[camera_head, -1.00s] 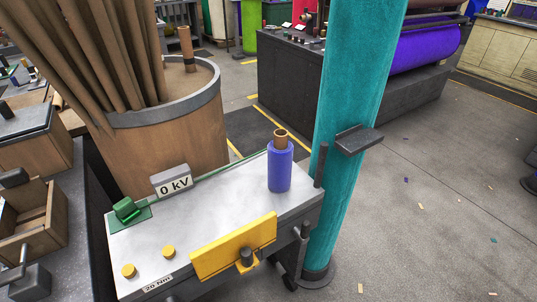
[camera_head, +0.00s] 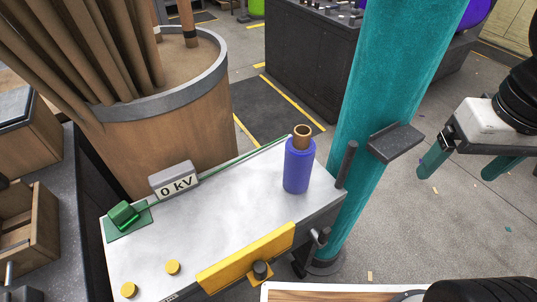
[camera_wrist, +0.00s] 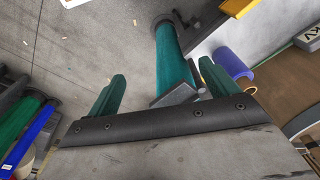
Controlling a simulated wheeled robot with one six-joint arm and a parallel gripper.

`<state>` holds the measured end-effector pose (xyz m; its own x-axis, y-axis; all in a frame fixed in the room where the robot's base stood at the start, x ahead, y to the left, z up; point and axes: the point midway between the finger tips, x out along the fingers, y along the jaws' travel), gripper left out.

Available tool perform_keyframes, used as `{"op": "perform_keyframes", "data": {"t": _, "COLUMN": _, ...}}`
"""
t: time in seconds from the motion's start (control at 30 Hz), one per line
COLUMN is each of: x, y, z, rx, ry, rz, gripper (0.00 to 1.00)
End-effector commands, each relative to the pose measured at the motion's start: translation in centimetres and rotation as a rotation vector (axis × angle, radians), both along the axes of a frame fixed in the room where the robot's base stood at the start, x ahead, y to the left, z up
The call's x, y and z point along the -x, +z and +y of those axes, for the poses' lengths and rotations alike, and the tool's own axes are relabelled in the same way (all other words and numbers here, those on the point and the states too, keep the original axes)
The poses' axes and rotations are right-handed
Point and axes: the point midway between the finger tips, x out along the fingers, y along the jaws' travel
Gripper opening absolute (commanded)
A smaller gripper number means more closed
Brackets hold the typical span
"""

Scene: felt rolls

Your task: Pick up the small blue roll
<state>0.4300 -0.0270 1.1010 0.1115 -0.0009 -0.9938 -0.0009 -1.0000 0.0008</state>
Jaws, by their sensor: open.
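The small blue roll (camera_head: 298,170) stands upright on the pale bench top (camera_head: 225,215), near its right end, with a brown core showing at its top. It also shows in the wrist view (camera_wrist: 231,62), to the right of the gripper's right finger. My gripper (camera_head: 462,172) is at the right of the head view, open and empty, with teal fingers. It is apart from the roll, with the teal post between them in the picture.
The tall teal post (camera_head: 385,110) with a dark bracket (camera_head: 396,142) stands just right of the bench. A yellow plate (camera_head: 246,260) lines the bench's front. A "0 kV" sign (camera_head: 174,181) and a green block (camera_head: 124,213) sit at left. A large barrel of brown tubes (camera_head: 180,120) stands behind.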

Motion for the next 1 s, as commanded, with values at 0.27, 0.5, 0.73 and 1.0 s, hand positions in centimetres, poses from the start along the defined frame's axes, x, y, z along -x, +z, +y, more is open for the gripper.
{"op": "perform_keyframes", "data": {"t": 0.27, "x": -8.6, "y": -0.7, "z": 5.7, "rx": -0.009, "ry": 0.015, "rz": 0.056, "gripper": 0.91}}
{"op": "perform_keyframes", "data": {"t": 0.5, "x": -15.6, "y": -4.3, "z": 14.2, "rx": -0.005, "ry": 0.019, "rz": 0.096, "gripper": 0.91}}
{"op": "perform_keyframes", "data": {"t": 0.73, "x": -18.2, "y": -7.3, "z": 19.1, "rx": -0.001, "ry": 0.011, "rz": 0.111, "gripper": 0.91}}
{"op": "perform_keyframes", "data": {"t": 1.0, "x": -18.6, "y": -10.0, "z": 19.8, "rx": 0.001, "ry": 0.006, "rz": 0.115, "gripper": 0.91}}
